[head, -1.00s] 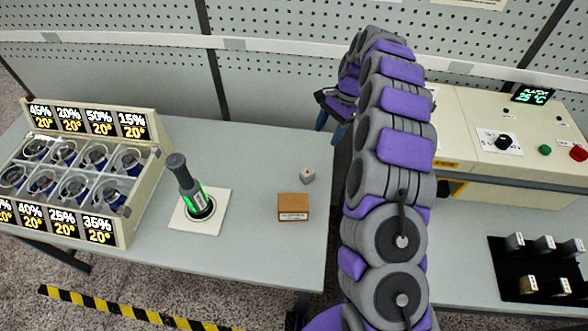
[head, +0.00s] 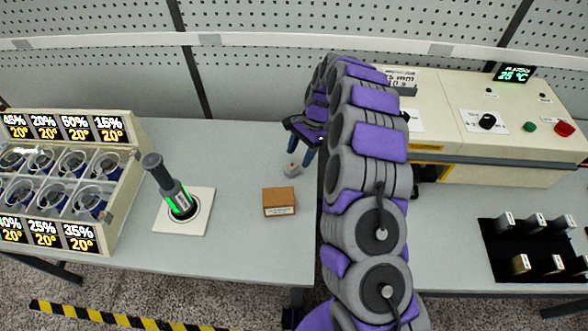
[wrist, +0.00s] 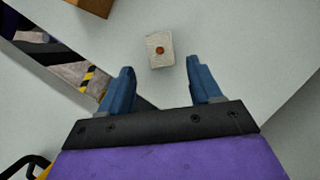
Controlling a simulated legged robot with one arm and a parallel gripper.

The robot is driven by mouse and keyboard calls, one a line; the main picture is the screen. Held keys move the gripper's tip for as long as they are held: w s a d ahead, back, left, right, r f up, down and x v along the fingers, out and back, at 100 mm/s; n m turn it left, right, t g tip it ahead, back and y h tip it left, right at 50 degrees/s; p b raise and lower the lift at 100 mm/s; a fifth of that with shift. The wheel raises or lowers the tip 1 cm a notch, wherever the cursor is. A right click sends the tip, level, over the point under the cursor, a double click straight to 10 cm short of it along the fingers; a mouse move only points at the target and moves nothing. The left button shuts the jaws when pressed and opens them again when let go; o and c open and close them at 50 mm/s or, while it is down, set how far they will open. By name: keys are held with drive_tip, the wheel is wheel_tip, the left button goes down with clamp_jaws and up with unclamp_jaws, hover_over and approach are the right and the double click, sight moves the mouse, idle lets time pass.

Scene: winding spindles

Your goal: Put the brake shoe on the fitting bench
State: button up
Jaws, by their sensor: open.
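A small pale grey block (head: 292,168) with a red-brown round spot on top stands on the left table; I take it for the brake shoe, though no label confirms this. In the wrist view the block (wrist: 160,50) lies just beyond the fingertips, roughly centred between them. My gripper (head: 300,149) is close to the block in the head view, with blue fingers apart. In the wrist view my gripper (wrist: 160,72) is open, with nothing between its fingers. I cannot tell which table is the fitting bench.
A brown box (head: 279,201) sits near the block. A black-and-green spindle stands on a white plate (head: 203,222). A rack of cups (head: 134,180) is at left. A gap separates the tables; the right one holds a cream machine (head: 440,110) and a black mat with several small blocks (head: 493,240).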

sight(293, 164)
drive_tip(key=a+f, duration=0.1)
drive_tip(key=s+a+f+b, duration=0.1)
drive_tip(key=f, duration=0.1)
drive_tip(key=a+f, duration=0.1)
drive_tip(key=shift+s+f+b, duration=0.2)
drive_tip(key=shift+s+b, duration=0.15)
drive_tip(key=shift+s, duration=0.05)
drive_tip(key=shift+f, duration=0.25)
drive_tip(key=shift+d+r, duration=0.15)
drive_tip(key=shift+d, duration=0.3)
drive_tip(key=shift+c, duration=0.5)
drive_tip(key=c, duration=0.3)
drive_tip(key=shift+a, duration=0.4)
drive_tip(key=c, duration=0.6)
drive_tip(key=shift+c, duration=0.7)
drive_tip(key=shift+d, duration=0.25)
